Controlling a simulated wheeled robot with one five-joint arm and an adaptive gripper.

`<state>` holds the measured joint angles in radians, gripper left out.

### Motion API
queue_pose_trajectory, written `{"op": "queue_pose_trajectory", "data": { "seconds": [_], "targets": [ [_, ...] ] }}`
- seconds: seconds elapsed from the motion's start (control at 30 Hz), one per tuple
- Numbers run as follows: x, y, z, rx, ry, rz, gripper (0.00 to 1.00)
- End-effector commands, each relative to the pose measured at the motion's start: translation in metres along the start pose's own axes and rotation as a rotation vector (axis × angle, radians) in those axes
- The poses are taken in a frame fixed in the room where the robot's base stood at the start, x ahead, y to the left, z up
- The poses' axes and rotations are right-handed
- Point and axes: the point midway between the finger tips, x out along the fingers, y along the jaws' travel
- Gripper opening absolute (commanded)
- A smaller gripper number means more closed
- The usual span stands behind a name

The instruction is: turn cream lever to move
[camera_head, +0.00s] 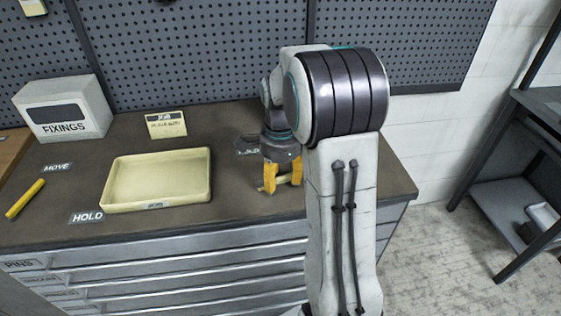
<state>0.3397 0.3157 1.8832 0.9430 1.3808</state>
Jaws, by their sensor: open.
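My gripper (283,186), with yellow fingers, points down over the right part of the bench top and is open. A pale yellow-cream piece (284,179) shows low between and beside its fingers; it may be the cream lever, but the fingers hide most of it. I cannot tell whether the fingers touch it. A MOVE label (57,167) and a HOLD label (87,218) lie on the left of the bench. Another dark label (247,147) is partly hidden behind my gripper.
A cream tray (107,206) stands empty left of my gripper. A bright yellow bar (25,199) lies at the far left. A FIXINGS box (75,119) and a small cream card (165,124) stand at the back before a pegboard (220,50). Drawers are below.

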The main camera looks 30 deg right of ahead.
Motion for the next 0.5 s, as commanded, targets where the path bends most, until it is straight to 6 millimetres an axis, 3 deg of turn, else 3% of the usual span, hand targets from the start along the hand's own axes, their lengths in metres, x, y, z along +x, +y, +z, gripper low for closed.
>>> {"op": "queue_pose_trajectory", "data": {
  "seconds": [0.5],
  "targets": [
    [-0.082,-0.001,0.0,0.0,0.001,-0.004,0.5]
  ]
}}
